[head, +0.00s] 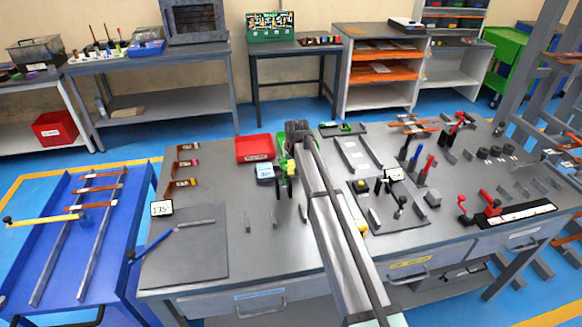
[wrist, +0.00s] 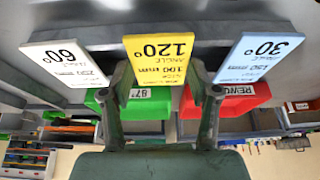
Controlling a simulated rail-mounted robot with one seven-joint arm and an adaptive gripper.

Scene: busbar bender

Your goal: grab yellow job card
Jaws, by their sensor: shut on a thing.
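The yellow job card (wrist: 159,60) reads 120° and 100 mm, upside down in the wrist view. My gripper (wrist: 162,82) is shut on it, with one finger at each side edge. A white card (wrist: 65,64) marked 60° stands to its left and a light blue card (wrist: 259,57) marked 30° to its right, both apart from the fingers. In the head view my gripper (head: 287,178) is over the middle of the bench, beside the blue card (head: 265,172). My arm hides much of that spot. I cannot tell whether the yellow card is clear of its support.
A red bin (head: 254,147) stands behind the cards, with a green bin (wrist: 148,101) beside it. A tray with fixtures (head: 385,212) lies right of my arm. The grey mat (head: 185,250) at the bench's left is mostly bare.

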